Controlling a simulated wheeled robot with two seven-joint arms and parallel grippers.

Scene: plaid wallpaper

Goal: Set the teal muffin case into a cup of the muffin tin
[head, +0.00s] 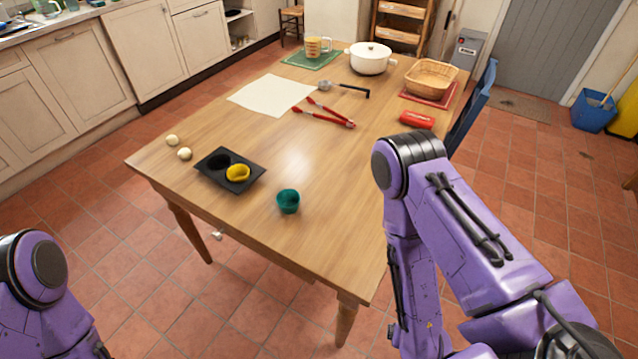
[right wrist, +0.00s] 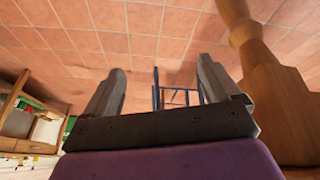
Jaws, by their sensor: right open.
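The teal muffin case (head: 288,201) stands upright on the wooden table near its front edge. The dark muffin tin (head: 215,181) lies to its left, with a yellow case (head: 238,173) in its right cup. The tin's left cup (head: 219,161) looks dark and empty. My right gripper (right wrist: 160,80) is open and empty in the right wrist view, with floor tiles and a table leg beyond its fingers. It is out of sight in the head view, where only the purple right arm shows. Of my left arm only a part shows at lower left; its gripper is not seen.
Two pale balls (head: 184,153) lie left of the tin. Red tongs (head: 327,113), a ladle (head: 340,87), a white cloth (head: 270,95), a white pot (head: 370,58), a basket (head: 431,76) and a red object (head: 417,119) occupy the far half. The table (head: 330,170) is clear around the teal case.

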